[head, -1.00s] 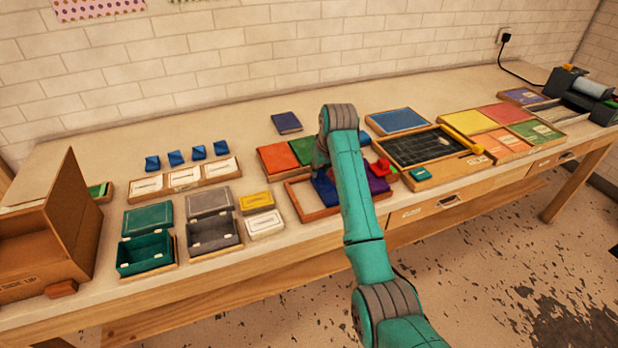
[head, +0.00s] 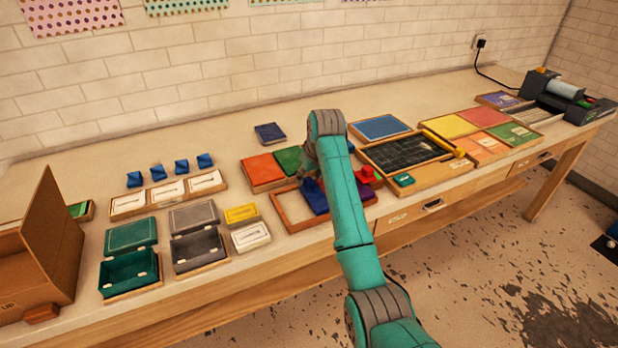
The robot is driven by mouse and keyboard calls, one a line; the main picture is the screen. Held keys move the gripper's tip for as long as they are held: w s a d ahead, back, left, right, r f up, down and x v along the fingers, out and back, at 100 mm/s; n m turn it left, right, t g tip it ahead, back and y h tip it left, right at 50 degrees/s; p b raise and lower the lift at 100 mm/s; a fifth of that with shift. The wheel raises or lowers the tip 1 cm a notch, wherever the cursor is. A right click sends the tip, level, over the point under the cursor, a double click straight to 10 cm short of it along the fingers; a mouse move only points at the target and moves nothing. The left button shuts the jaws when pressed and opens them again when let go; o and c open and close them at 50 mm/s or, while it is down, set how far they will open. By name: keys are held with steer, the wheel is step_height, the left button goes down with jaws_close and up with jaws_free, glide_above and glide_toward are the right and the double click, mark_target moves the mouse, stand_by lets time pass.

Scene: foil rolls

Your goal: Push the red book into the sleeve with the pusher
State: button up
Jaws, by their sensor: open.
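My gripper (head: 309,187) is a dark shape low over the wooden-framed tray (head: 281,211), partly hidden by my teal arm. It is open, just above or touching a dark blue-violet flat piece (head: 318,204) in the tray; I cannot tell which. A small red block with a knob (head: 367,173) stands right of my forearm, at the tray's right end; it may be the pusher. An orange-red flat panel (head: 263,168) lies beside a green one (head: 289,159) behind the tray; it may be the red book. I cannot pick out the sleeve with certainty.
A dark blue book (head: 270,133) lies behind the panels. A framed black slate (head: 400,153) lies to the right. Green (head: 130,270) and grey boxes (head: 198,249) and a cardboard box (head: 40,255) stand left. The tray's left part is bare.

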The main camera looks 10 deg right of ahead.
mark_target(316, 195)
steer(key=v, duration=1.1)
steer(key=shift+s, duration=0.1)
